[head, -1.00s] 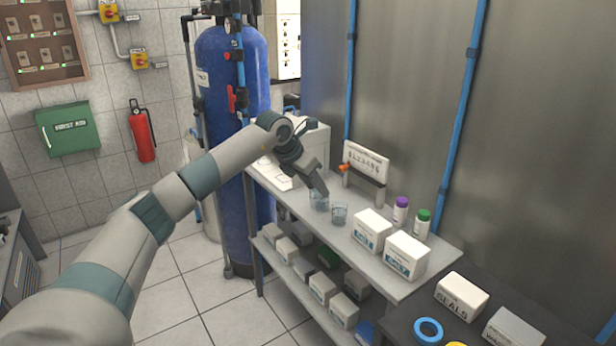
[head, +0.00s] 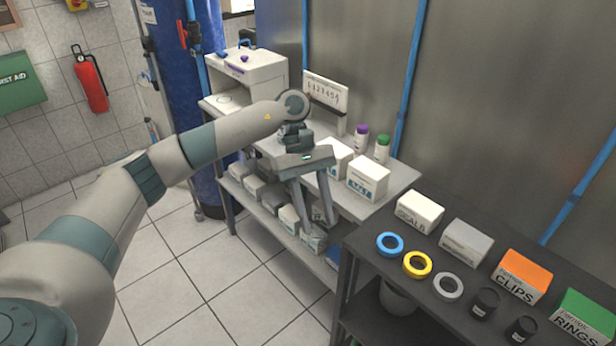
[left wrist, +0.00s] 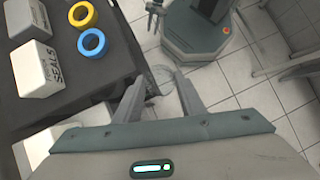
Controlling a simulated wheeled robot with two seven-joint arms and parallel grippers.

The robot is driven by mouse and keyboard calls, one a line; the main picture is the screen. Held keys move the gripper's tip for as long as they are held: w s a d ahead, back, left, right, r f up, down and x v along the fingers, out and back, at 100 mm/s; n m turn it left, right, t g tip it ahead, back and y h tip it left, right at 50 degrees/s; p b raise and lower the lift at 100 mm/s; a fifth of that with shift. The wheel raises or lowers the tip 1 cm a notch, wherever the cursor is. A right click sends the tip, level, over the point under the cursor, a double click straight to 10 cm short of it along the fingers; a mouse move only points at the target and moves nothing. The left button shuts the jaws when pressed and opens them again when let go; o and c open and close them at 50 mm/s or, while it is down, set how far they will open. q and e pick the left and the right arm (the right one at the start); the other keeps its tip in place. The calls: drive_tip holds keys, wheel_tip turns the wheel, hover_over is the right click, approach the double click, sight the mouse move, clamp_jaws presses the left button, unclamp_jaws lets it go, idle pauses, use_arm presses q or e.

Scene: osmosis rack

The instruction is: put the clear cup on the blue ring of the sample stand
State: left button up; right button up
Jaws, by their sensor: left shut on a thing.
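My left gripper (head: 312,222) points down in front of the wall-side shelf unit. It is shut on a clear cup (left wrist: 163,74), which shows faintly between the fingers in the left wrist view. In the head view the cup is hard to make out against the boxes behind it. The blue ring (head: 390,244) lies flat on a dark bench to the right of the gripper, apart from it, with nothing on it. The blue ring also shows at the upper left of the left wrist view (left wrist: 92,42).
A yellow ring (head: 417,265) and a grey ring (head: 448,287) lie beside the blue one. A SEALS box (head: 420,211), grey box (head: 466,243), dark jars, CLIPS box (head: 523,275) and RINGS box (head: 582,318) stand around them. White boxes (head: 368,178) stand on the lighter shelf.

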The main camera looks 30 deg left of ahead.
use_arm(q)
drive_tip(key=s+d+m+g+y, duration=0.2)
drive_tip(key=s+m+y, duration=0.3)
drive_tip(key=s+m, duration=0.5)
drive_tip(key=shift+s, duration=0.25)
